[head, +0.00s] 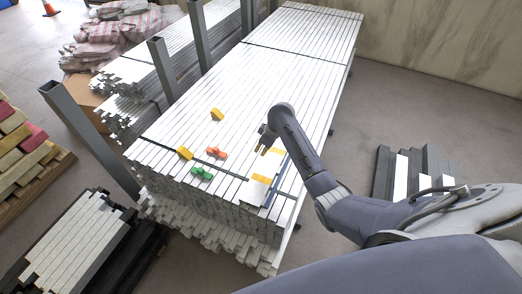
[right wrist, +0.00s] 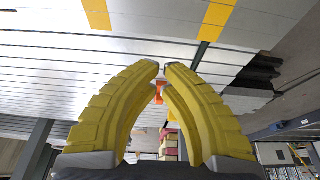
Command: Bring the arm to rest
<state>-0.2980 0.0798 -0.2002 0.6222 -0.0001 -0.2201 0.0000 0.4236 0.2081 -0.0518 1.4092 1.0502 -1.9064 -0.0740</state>
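My right arm comes in from the right in the head view, and its gripper (head: 265,131) hangs over the stack of pale metal bars. In the right wrist view the two curved yellow fingers (right wrist: 162,68) have their tips almost together, with nothing seen held between them. An orange piece (head: 216,152) lies on the bars to the left; a bit of orange (right wrist: 159,93) shows behind the fingers. A green piece (head: 202,174) and yellow blocks (head: 217,114) (head: 185,153) lie nearby, apart from the gripper. My left gripper is in neither view.
A pale panel with yellow patches (head: 262,180) and a dark bluish edge lies below the right gripper; its patches also show in the wrist view (right wrist: 215,18). Grey posts (head: 167,68) stand along the stack's left side. The far part of the bar top is clear.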

